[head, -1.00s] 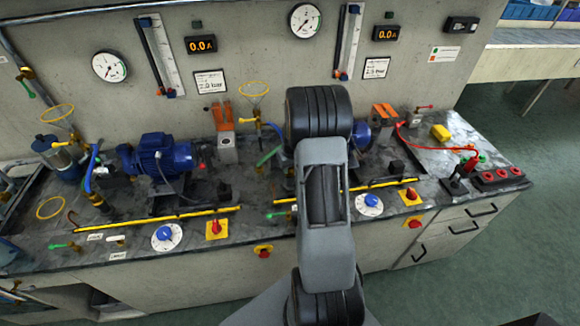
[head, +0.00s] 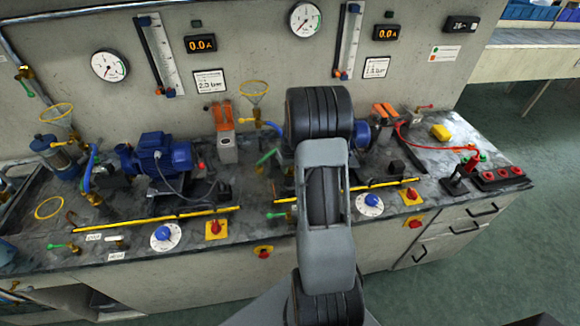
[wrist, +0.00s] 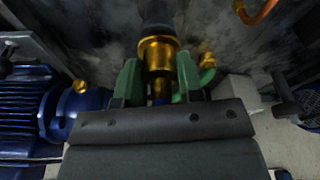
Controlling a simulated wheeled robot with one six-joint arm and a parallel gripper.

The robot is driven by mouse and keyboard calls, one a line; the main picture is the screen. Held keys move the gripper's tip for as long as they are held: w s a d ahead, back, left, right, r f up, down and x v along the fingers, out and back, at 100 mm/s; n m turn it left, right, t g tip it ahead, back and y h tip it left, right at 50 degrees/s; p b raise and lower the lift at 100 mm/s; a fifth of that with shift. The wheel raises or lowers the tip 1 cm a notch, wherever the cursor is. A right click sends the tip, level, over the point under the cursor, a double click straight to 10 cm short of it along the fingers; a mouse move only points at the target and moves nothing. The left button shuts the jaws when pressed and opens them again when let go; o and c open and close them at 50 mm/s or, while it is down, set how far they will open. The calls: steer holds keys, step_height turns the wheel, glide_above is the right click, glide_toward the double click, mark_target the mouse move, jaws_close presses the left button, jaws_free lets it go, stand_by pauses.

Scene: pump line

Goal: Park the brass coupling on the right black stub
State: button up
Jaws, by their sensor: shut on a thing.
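In the wrist view the brass coupling (wrist: 158,50) sits between the two green fingers of my gripper (wrist: 158,66), which is shut on it. A dark stub-like piece (wrist: 158,14) lies in line with the coupling's far end. The coupling's rim meets or overlaps it in the picture; I cannot tell whether it is seated on it. A bit of blue shows between the fingers below the coupling. In the head view my own arm hides the gripper and the coupling, and I cannot make out the right black stub there.
In the wrist view a blue motor (wrist: 28,108) is close on the left, and a green hose with a brass fitting (wrist: 207,65) is just right of the fingers. An orange pipe (wrist: 258,12) is at upper right. In the head view a yellow rail (head: 385,185) edges the bench.

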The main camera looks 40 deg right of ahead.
steer(key=shift+f+b, duration=0.5)
stand_by(0.6)
steer(key=o, duration=1)
steer(key=shift+r, duration=0.1)
steer(key=shift+s+a+r+p, duration=0.1)
steer(key=shift+s+r+p, duration=0.1)
steer(key=shift+r+p, duration=0.55)
steer(key=shift+s+r+p, duration=0.2)
steer(key=shift+r+p, duration=0.15)
steer(key=shift+r, duration=0.8)
steer(key=shift+s+a+r+p, duration=0.1)
steer(key=shift+s+r+p, duration=0.1)
steer(key=shift+r+p, duration=0.55)
steer(key=shift+r, duration=0.25)
steer(key=s+r, duration=0.1)
steer(key=r, duration=0.3)
steer(key=r+b, duration=0.1)
steer(key=r, duration=0.4)
steer(key=s+r, duration=0.1)
steer(key=r, duration=0.3)
steer(key=shift+s+a+r+b, duration=0.2)
steer(key=shift+s+r+b, duration=0.05)
steer(key=shift+s+b, duration=0.15)
